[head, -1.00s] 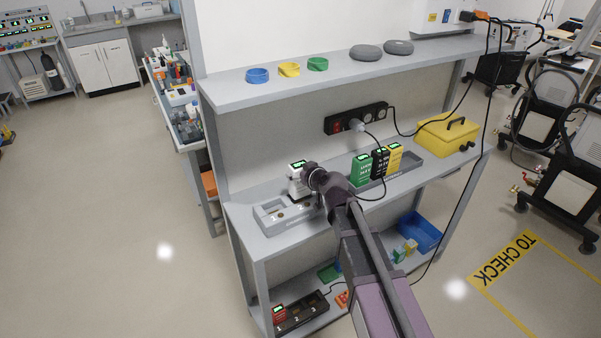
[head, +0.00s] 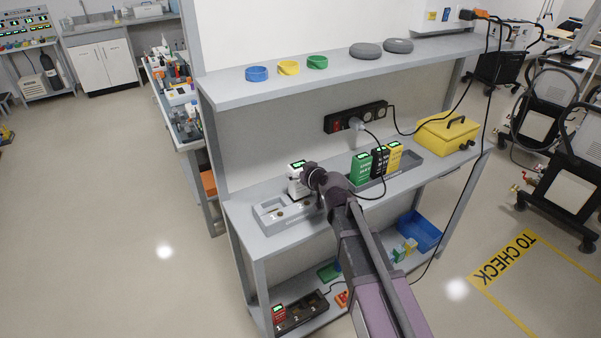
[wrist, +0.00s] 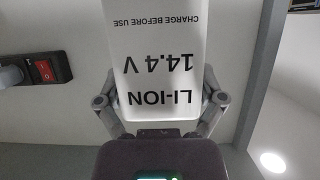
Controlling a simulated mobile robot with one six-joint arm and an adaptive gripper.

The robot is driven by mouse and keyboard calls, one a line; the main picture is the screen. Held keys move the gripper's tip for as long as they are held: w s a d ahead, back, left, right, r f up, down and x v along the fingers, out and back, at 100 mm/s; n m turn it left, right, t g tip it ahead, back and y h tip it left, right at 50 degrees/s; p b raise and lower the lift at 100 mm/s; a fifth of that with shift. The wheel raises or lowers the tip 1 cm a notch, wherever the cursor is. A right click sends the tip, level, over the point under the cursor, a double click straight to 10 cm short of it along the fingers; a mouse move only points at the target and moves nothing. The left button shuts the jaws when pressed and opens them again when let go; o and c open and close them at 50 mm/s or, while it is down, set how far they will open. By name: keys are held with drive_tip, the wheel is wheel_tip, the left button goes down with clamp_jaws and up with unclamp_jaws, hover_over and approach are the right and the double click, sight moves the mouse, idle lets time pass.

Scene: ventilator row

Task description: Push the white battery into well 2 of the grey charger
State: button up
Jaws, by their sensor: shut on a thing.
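The white battery (head: 296,182) stands upright at the shelf, its lit green display on top. My gripper (head: 303,181) is shut on it. In the wrist view the battery (wrist: 160,55) lies between the two fingers of my gripper (wrist: 162,100), its "LI-ION 14.4 V" print upside down. The grey charger (head: 265,222) sits on the middle shelf, with numbered wells in its top. The battery is at the right, rear part of the charger. My gripper and arm hide the right end, so I cannot tell whether the battery's lower end is inside a well.
Green (head: 360,168), black (head: 380,162) and yellow (head: 394,157) batteries stand in a grey tray (head: 415,165) to the right. A power strip (head: 343,122) with a plugged cable is behind. A yellow case (head: 445,135) is farther right. The upper shelf (head: 350,72) overhangs.

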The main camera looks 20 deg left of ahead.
drive_tip(key=shift+f+b, duration=1.55)
drive_tip(key=shift+f, duration=0.05)
idle(1.5)
drive_tip(key=o, duration=1)
drive_tip(key=shift+r, duration=0.1)
